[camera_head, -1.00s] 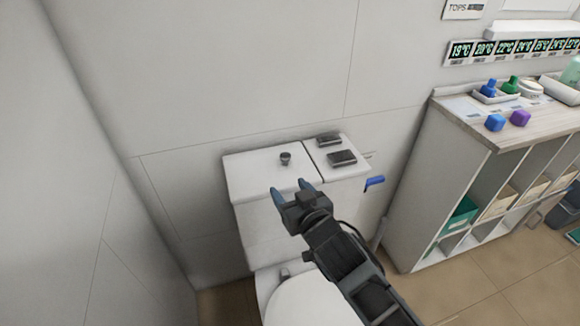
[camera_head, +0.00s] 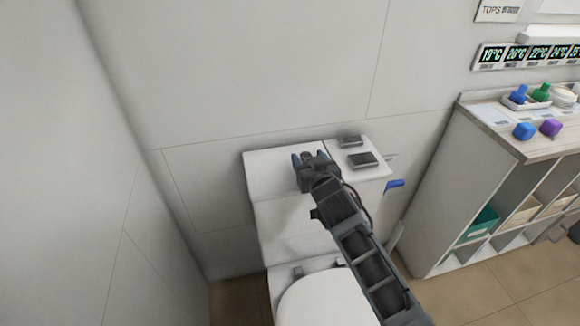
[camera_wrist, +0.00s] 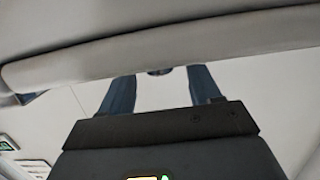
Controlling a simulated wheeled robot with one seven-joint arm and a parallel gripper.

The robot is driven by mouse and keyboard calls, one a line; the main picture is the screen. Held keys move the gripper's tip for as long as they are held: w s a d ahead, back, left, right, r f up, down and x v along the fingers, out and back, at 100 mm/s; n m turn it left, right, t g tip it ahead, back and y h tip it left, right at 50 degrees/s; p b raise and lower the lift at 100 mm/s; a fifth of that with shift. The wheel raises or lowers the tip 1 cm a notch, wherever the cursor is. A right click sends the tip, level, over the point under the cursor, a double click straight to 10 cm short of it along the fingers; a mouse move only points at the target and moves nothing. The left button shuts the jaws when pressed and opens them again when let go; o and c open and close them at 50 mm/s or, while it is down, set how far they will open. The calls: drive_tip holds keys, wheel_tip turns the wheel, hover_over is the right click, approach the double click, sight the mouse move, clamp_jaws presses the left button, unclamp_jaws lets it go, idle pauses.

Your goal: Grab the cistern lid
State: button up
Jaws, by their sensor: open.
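The white cistern lid (camera_head: 270,175) is the left section of the toilet tank's top, lying flat. My gripper (camera_head: 308,157) is over this lid in the head view, pointing down at its small dark knob (camera_head: 307,154), which it mostly hides. The wrist view shows the gripper's two blue fingers (camera_wrist: 160,76) apart, with the dark knob (camera_wrist: 158,71) between them. The gripper is open; I cannot tell whether either finger touches the knob.
Two dark rectangular pieces (camera_head: 363,159) lie on the tank's right section. A blue lever (camera_head: 395,184) sticks out at the tank's right. A shelf unit (camera_head: 455,165) with bottles and cubes stands farther right. The wall is close behind; the toilet seat (camera_head: 320,300) is below.

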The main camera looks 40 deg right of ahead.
drive_tip(key=shift+w, duration=0.1)
clamp_jaws()
idle(0.6)
drive_tip(key=shift+r, duration=0.15)
